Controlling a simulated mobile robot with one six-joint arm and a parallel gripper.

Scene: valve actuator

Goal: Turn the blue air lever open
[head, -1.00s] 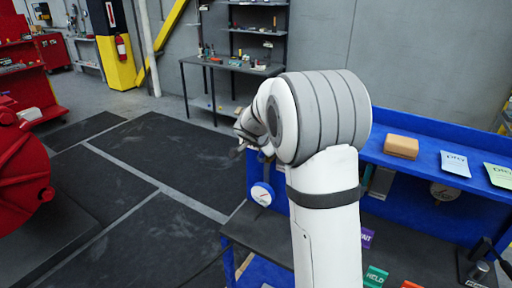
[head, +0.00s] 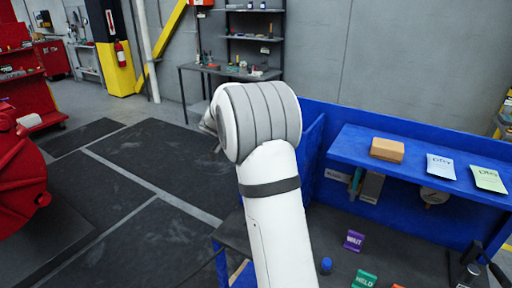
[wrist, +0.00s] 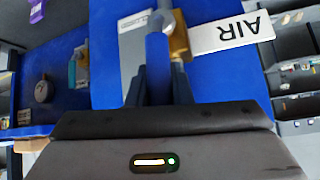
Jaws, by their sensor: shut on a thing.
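In the wrist view, the blue air lever (wrist: 157,62) lies between the two dark fingers of my gripper (wrist: 158,85). The gripper is shut on it. The lever joins a grey metal stem at the top of the view, beside a brass valve body (wrist: 179,45). A white AIR label (wrist: 232,34), seen upside down, is to the right of the valve on a blue panel (wrist: 208,78). In the head view, my white arm hides the gripper, the lever and the valve.
A blue bench shelf (head: 350,140) at the right holds a tan block (head: 387,150) and cards. WAIT (head: 354,240) and HELD (head: 365,279) tags lie on the dark worktop below. Red machinery (head: 20,175) stands at the left. Open matted floor lies left of my arm.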

